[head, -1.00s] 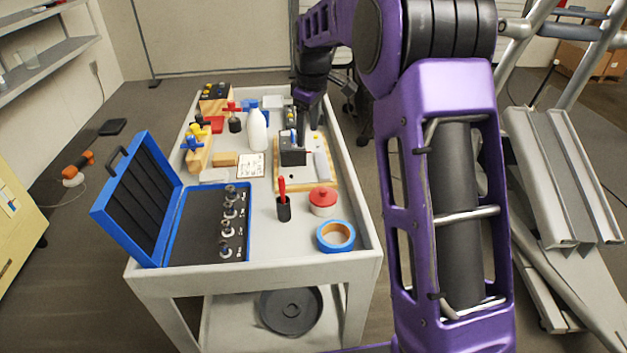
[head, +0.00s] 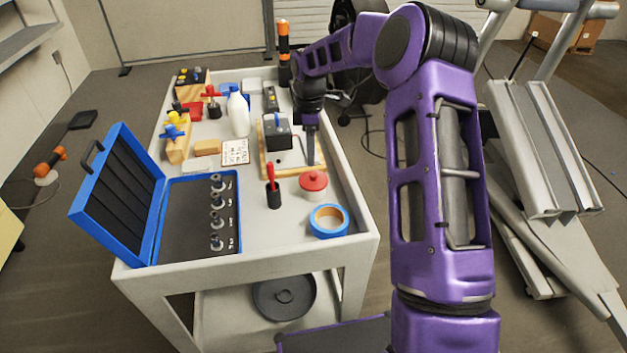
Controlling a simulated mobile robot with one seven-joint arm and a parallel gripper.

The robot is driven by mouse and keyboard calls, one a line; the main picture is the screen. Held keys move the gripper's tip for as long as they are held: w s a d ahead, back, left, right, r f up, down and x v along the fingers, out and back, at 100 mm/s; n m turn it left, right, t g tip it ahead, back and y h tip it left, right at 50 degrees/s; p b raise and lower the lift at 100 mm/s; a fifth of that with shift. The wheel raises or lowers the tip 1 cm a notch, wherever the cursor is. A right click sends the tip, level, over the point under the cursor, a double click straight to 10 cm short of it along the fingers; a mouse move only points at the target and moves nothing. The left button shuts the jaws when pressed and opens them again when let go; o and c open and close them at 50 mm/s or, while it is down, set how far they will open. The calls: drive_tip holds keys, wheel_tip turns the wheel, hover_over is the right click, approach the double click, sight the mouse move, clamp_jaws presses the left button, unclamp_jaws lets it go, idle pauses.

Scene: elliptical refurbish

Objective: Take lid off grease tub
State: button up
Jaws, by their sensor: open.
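The grease tub (head: 313,194) is a small pale tub near the right side of the cart top. Its red lid (head: 313,180), with a knob on top, sits on it. My gripper (head: 311,160) points down behind the tub, over the right part of the wooden board. It is apart from the lid and appears empty. Its fingers are small and partly merged with the grey piece on the board, so their gap is hard to see.
Blue tape (head: 329,221) lies in front of the tub. A red-handled tool stands in a black holder (head: 274,196) to its left. A black box (head: 278,134) is on the board. An open blue case (head: 158,240) fills the front left. The cart has raised rims (head: 355,190).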

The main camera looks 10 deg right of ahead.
sight(314, 173)
drive_tip(key=shift+s+d+f, duration=0.1)
drive_tip(key=shift+d+f, duration=0.05)
drive_tip(key=shift+f, duration=1)
drive_tip(key=shift+s+d+f, duration=0.1)
drive_tip(key=shift+f, duration=1)
drive_tip(key=shift+s+d+f, duration=0.1)
drive_tip(key=shift+d+f, duration=0.05)
drive_tip(key=shift+f, duration=1)
clamp_jaws()
